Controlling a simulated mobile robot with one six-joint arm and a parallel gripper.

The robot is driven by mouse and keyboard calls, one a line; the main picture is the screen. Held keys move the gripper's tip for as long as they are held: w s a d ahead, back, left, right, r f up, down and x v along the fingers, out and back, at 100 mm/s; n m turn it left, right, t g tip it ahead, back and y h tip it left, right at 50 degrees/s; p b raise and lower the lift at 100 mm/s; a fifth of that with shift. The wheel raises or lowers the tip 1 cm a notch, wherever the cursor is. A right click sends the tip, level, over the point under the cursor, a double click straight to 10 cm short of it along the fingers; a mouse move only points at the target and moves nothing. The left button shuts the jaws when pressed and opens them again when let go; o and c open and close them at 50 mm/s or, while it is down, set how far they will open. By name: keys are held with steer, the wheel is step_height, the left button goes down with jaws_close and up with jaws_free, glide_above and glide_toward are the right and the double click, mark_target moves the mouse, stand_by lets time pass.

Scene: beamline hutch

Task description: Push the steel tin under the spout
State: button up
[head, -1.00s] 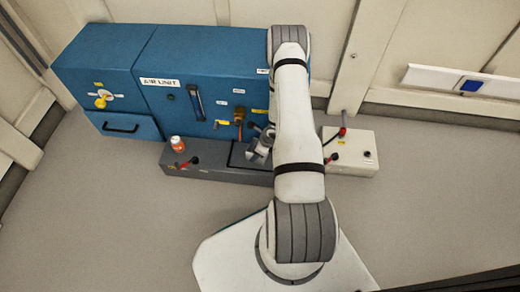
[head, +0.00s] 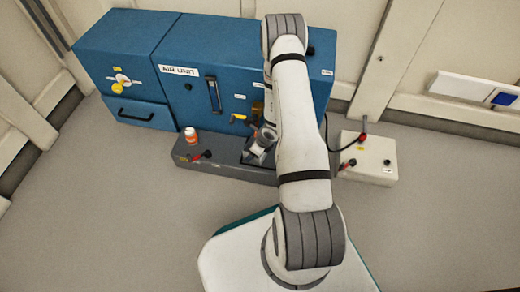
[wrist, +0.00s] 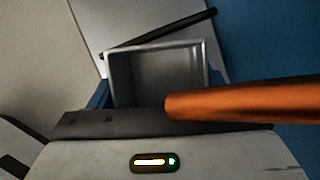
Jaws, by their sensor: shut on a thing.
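The steel tin (wrist: 155,75) is a square, open-topped grey box in the middle of the wrist view. My gripper (wrist: 157,97) is shut on it, with blue finger parts showing at its left and right sides. The spout, a copper-coloured tube (wrist: 245,101), enters from the right in the wrist view and ends in front of the tin's near right corner. I cannot tell from this angle whether it is over the opening. In the head view my gripper (head: 260,147) is low by the front of the blue unit; the tin cannot be made out clearly there.
The blue air unit (head: 190,60) stands behind a low grey plinth (head: 225,168). A white box (head: 370,160) with a cable is to the right. A dark rod (wrist: 155,34) lies beyond the tin. Floor at left is clear.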

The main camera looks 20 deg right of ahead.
steer(key=shift+a+f, duration=0.1)
steer(key=shift+a, duration=0.2)
steer(key=o, duration=1.1)
steer(key=shift+d, duration=0.1)
steer(key=shift+o, duration=0.2)
steer(key=shift+s+d+r+p, duration=0.1)
steer(key=shift+r+p, duration=0.2)
steer(key=shift+r, duration=0.05)
steer(key=s+d+p, duration=0.1)
steer(key=s+d, duration=0.1)
steer(key=s, duration=0.1)
steer(key=s+d+p, duration=0.1)
steer(key=s+d, duration=0.4)
steer(key=s, duration=0.1)
steer(key=shift+s+d+r+p, duration=0.2)
steer(key=shift+r+p, duration=0.05)
steer(key=shift+p, duration=0.15)
steer(key=shift+s+d, duration=0.1)
steer(key=shift+s, duration=0.05)
